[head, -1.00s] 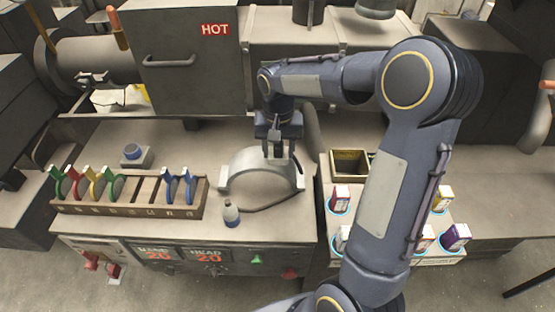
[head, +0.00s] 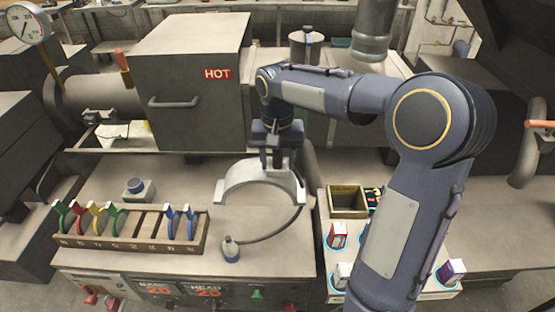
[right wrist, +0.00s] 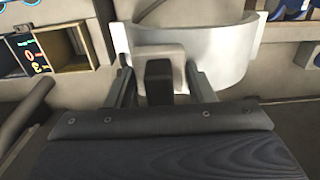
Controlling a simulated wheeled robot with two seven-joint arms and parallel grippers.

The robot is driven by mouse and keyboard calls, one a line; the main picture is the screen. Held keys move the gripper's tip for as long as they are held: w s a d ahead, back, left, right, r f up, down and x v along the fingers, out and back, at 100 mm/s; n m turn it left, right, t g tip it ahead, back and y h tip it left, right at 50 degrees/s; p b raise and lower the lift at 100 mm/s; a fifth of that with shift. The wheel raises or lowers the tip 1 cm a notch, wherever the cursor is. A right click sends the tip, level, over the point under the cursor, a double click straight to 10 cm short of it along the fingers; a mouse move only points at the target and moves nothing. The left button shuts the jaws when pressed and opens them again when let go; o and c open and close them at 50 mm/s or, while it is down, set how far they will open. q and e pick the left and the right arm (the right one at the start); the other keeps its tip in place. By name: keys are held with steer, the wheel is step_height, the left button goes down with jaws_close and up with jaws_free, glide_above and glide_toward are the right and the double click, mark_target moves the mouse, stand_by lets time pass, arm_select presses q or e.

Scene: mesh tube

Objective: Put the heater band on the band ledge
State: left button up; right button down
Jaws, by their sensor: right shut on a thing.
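The heater band (head: 236,181) is a pale grey half-ring with end tabs, in the middle of the head view. It arches upward over the bench, and a dark cable runs from its right end to a small plug with a blue base (head: 231,250). My right gripper (head: 277,163) is shut on the band's upper right part. In the right wrist view, the band (right wrist: 225,50) shows its curved wall and the block between my fingers (right wrist: 160,80). I cannot tell which surface is the band ledge. My left gripper is out of view.
A rack (head: 130,242) with several coloured clips stands left on the bench (head: 270,262). A small block with a blue ring (head: 137,188) is behind it. The box marked HOT (head: 190,80) stands at the back. An open bin (head: 347,202) and several small cartons (head: 338,235) are to the right.

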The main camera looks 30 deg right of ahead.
steer(key=shift+r+p, duration=1.85)
steer(key=shift+r, duration=0.55)
steer(key=shift+f, duration=0.1)
